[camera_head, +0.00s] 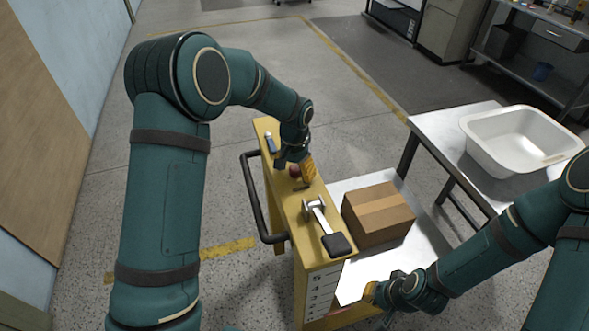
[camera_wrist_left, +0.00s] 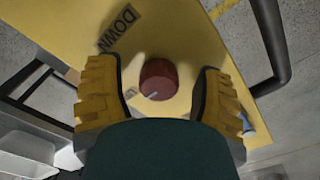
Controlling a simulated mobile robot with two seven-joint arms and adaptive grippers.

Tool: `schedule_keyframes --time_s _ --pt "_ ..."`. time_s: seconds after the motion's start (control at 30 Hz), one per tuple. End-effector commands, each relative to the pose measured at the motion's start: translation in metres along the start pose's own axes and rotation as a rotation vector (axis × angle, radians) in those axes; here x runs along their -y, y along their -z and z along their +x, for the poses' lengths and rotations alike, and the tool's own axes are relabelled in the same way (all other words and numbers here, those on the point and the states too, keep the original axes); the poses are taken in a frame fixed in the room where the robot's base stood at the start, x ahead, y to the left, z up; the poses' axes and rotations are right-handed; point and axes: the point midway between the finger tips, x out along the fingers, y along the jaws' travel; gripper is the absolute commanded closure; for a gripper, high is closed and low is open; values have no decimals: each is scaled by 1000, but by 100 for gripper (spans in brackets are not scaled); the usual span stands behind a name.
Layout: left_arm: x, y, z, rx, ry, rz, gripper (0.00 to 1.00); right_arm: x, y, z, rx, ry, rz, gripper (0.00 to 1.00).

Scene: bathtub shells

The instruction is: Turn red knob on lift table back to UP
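The lift table (camera_head: 314,251) is yellow, with a narrow top panel and a white platform. Its red knob (camera_head: 295,171) sits on the panel, partly hidden by my left gripper (camera_head: 302,171). In the left wrist view the red knob (camera_wrist_left: 158,79) has a pale pointer mark at its lower left. A label reading DOWN (camera_wrist_left: 119,28) lies at the upper left; no UP label is readable. My left gripper is open, with one yellow finger on each side of the knob and gaps between. My right gripper (camera_head: 370,292) is low beside the platform's near edge; its fingers are too small to judge.
A cardboard box (camera_head: 378,214) sits on the platform. A lever with a black pad (camera_head: 337,244) is on the panel near the knob. A dark handle bar (camera_head: 255,196) runs along the left side. A white tub (camera_head: 520,138) stands on a table at right.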

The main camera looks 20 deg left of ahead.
Motion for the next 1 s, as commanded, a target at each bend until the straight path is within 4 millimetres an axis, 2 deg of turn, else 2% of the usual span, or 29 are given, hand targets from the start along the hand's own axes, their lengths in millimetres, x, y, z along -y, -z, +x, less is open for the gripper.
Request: schedule_keyframes --time_s 0.17,0.27,0.7,0.83,1.0 --pt "0 1 -4 -4 0 1 32 0 0 0 0 0 0 100" --pt "0 2 -13 -6 1 0 32 0 0 0 0 0 0 100" --pt "0 0 -96 -5 1 0 32 0 0 0 0 0 0 100" --pt "0 0 -111 -3 1 0 32 0 0 0 0 0 0 100" --pt "0 0 -120 0 0 1 32 0 0 0 0 0 0 100"
